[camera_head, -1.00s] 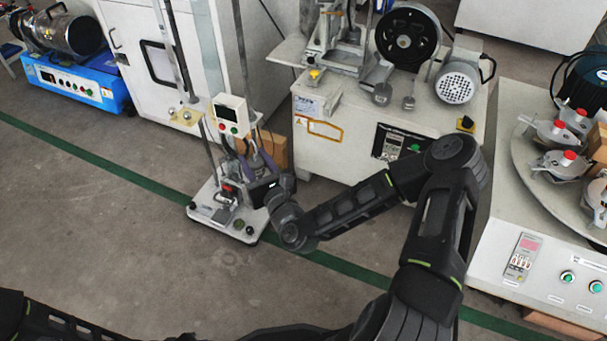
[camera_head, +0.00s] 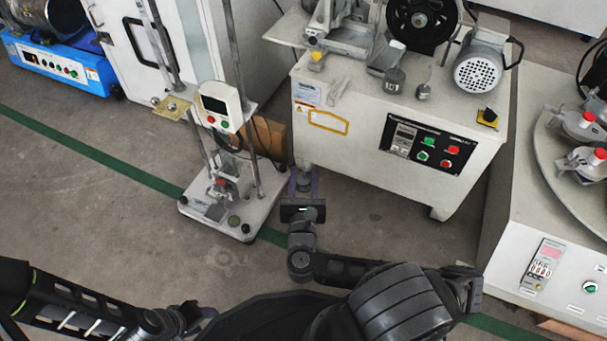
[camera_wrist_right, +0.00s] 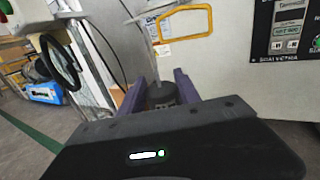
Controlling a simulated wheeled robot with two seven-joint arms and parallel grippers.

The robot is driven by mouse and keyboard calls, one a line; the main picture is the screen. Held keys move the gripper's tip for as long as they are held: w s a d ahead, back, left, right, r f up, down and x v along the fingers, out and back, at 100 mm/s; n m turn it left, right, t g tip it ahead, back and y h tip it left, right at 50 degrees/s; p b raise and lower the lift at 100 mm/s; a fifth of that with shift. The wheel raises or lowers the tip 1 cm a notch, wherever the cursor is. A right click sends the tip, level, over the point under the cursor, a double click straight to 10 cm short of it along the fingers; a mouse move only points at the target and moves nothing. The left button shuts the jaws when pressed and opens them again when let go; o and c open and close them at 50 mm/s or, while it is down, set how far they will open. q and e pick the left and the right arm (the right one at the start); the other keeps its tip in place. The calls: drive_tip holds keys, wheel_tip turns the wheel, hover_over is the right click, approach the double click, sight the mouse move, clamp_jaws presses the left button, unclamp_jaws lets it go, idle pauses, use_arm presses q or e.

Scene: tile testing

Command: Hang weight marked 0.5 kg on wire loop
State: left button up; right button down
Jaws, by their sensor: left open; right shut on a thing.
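My right gripper (camera_head: 304,178) is shut on a small grey weight (camera_head: 304,184), held beside the tester's right side. The weight also shows in the right wrist view (camera_wrist_right: 161,95), between the two purple fingers, with a pale stem above it. No marking on it is readable. The white tester (camera_head: 232,215) has upright rods and a display box (camera_head: 221,106). A dark ring (camera_wrist_right: 60,62) shows at the left in the right wrist view; I cannot tell whether it is the wire loop. My left gripper (camera_head: 200,314) is open and empty at the bottom, low and left of the right arm.
The grinding machine's cabinet (camera_head: 350,160) stands close behind the right gripper. Two other weights (camera_head: 394,80) (camera_head: 424,91) are on its top. A cardboard box (camera_head: 270,138) sits behind the tester. A turntable machine (camera_head: 540,200) is at the right. The left floor is clear.

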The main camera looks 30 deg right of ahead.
drive_tip(key=shift+w+d, duration=0.15)
drive_tip(key=w+d+f+b, duration=0.2)
drive_tip(key=w+d, duration=0.7)
drive_tip(key=d, duration=0.3)
drive_tip(key=shift+d+f+b, duration=0.25)
drive_tip(key=shift+d+b, duration=0.15)
idle(1.5)
drive_tip(key=shift+s+f+b, duration=0.15)
drive_tip(key=shift+f+b, duration=0.35)
drive_tip(key=shift+f, duration=0.05)
idle(0.7)
drive_tip(key=c, duration=1.1)
unclamp_jaws()
drive_tip(key=o, duration=0.3)
drive_tip(key=shift+r, duration=0.15)
drive_tip(key=shift+o, duration=0.2)
